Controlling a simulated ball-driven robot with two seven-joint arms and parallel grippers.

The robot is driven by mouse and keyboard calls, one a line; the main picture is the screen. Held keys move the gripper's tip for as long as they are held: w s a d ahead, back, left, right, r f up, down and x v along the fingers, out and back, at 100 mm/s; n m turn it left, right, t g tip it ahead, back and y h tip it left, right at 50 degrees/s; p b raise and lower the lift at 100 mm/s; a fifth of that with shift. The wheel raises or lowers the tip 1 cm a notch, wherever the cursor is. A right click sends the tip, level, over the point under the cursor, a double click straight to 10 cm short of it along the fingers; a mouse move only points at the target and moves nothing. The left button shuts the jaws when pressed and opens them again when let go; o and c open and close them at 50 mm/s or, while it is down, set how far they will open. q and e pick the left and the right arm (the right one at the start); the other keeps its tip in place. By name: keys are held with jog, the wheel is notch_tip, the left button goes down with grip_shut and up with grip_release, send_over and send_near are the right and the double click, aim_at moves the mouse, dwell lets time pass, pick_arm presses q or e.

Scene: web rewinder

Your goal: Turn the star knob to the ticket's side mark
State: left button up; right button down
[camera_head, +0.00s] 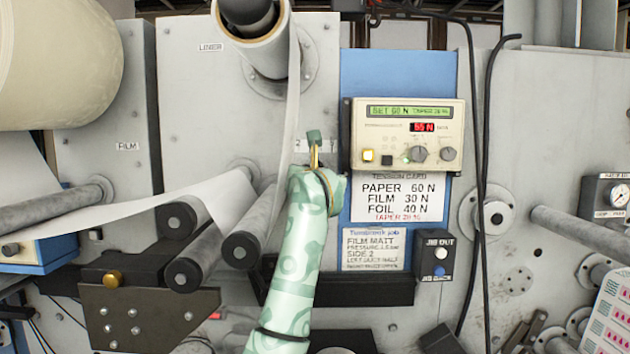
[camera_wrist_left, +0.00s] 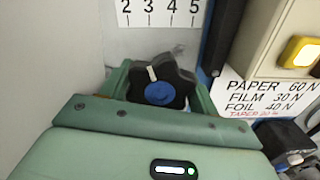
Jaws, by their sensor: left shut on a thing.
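The star knob (camera_wrist_left: 180,82) is black with a blue centre cap and a white pointer line. The line points up and slightly left, roughly toward the 3 on the number scale (camera_wrist_left: 160,10) above it. My left gripper (camera_wrist_left: 158,90) is shut on the knob, one green finger on each side. In the head view my left gripper (camera_head: 314,148) covers the knob. The ticket (camera_head: 373,249) hangs on the blue panel to its right; it reads FILM MATT and SIDE 2, with smaller lines hard to read. My right gripper is not in view.
A tension controller (camera_head: 408,135) and a tension card (camera_head: 398,196) are right of my gripper. A jib switch box (camera_head: 434,255) sits lower right. Black cables (camera_head: 480,150) hang beyond. A liner core (camera_head: 262,45) and web strip are above left, rollers (camera_head: 240,248) lower left.

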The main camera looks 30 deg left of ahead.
pick_arm(q)
jog(key=n+b, duration=0.2)
jog(key=shift+f+n+b, duration=0.3)
jog(key=shift+n, duration=0.1)
jog(key=shift+r+n+b, duration=0.2)
jog(key=shift+n+b, duration=0.15)
jog(key=shift+n, duration=0.35)
jog(key=shift+r, duration=0.1)
jog(key=o, duration=0.7)
jog(key=shift+s, duration=0.1)
